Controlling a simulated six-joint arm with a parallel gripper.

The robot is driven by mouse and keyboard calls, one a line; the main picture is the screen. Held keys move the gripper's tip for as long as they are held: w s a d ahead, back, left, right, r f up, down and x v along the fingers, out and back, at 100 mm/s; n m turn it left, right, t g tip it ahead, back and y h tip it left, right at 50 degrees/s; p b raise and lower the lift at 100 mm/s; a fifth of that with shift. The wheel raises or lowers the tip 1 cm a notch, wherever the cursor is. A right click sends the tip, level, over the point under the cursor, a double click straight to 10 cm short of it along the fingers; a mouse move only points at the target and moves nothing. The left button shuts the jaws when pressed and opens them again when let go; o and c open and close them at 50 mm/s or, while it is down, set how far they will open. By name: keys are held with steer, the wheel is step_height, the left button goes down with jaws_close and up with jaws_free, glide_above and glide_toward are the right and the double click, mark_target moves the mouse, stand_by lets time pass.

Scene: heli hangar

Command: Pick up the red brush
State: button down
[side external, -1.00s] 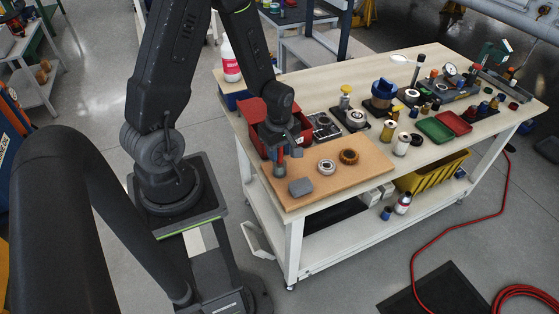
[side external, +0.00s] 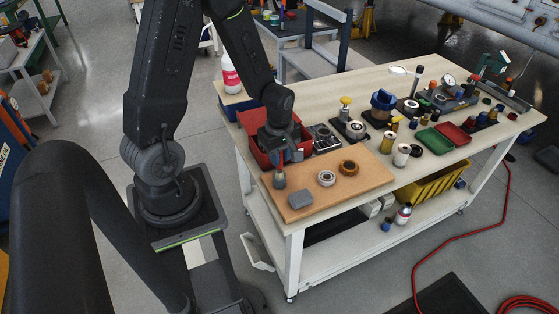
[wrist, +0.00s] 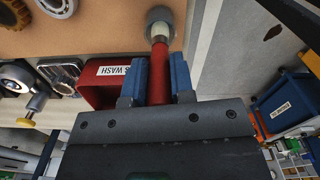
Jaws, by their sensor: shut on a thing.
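The red brush (wrist: 158,75) is between the two blue finger pads of my gripper (wrist: 157,80) in the wrist view. The gripper is shut on its red handle. The brush's pale ferrule and round grey head (wrist: 160,22) stick out beyond the fingers. In the side view my gripper (side external: 281,157) points down over the left part of the tan board (side external: 309,207), with the grey brush head (side external: 279,181) below it. The brush looks roughly upright. I cannot tell whether its head touches the board.
A red wash bin (side external: 254,126) stands close behind my gripper. A grey block (side external: 300,199), a metal bearing (side external: 327,178) and a brass-coloured ring (side external: 348,167) lie on the board. Several parts and a green tray (side external: 435,140) fill the bench farther right.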

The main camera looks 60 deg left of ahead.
steer(key=shift+r, duration=0.8)
steer(key=s+a+r, duration=0.7)
steer(key=s+a, duration=0.1)
steer(key=shift+s, duration=0.15)
steer(key=shift+a, duration=0.15)
steer(key=w+a, duration=0.3)
steer(key=w, duration=0.5)
steer(key=w+a, duration=0.3)
steer(key=w, duration=0.4)
step_height(320, 180, down, 10)
steer(key=shift+r, duration=0.15)
stand_by(0.4)
step_height(320, 180, up, 8)
stand_by(0.9)
stand_by(2.0)
